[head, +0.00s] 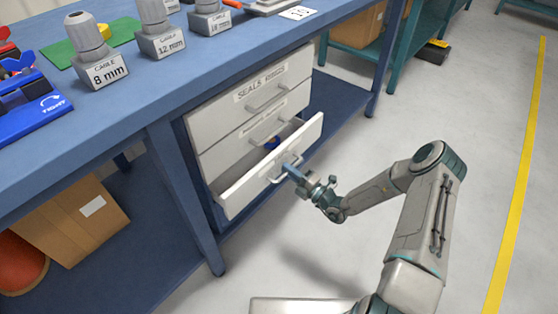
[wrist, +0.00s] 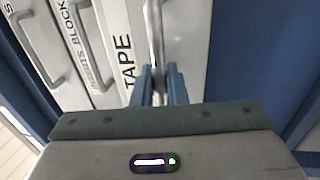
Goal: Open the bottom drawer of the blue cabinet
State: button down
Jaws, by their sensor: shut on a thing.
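The cabinet (head: 190,125) has white drawer fronts and sits under the blue workbench. Its bottom drawer (head: 243,190) is pulled partly out, and a small blue item (head: 272,143) shows inside. My gripper (head: 289,170) is shut on the bottom drawer's handle (head: 276,178). In the wrist view, the two blue fingers (wrist: 157,85) close around the metal handle (wrist: 154,35), beside a label reading TAPE. The two drawers above are closed, the top one (head: 250,95) labelled SEALS. Most of the drawer's inside is hidden.
The bench top (head: 130,100) holds grey cable blocks (head: 99,70), a green mat and a blue fixture (head: 30,105). A bench leg (head: 185,200) stands left of the drawer. A cardboard box (head: 75,225) sits on the lower shelf. The floor at right is clear.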

jog(key=r+p+v, duration=0.1)
jog(key=r+v, duration=0.1)
jog(key=v, duration=0.8)
jog(key=r+p+v, duration=0.2)
jog(key=v, duration=0.9)
jog(key=shift+s+d, duration=0.5)
jog(key=shift+d, duration=0.05)
jog(key=c, duration=1.5)
grip_release()
jog(key=shift+c, duration=0.2)
jog(key=p+v, duration=0.1)
jog(key=v, duration=1.2)
jog(key=shift+s+d, duration=0.25)
jog(key=shift+d, duration=0.05)
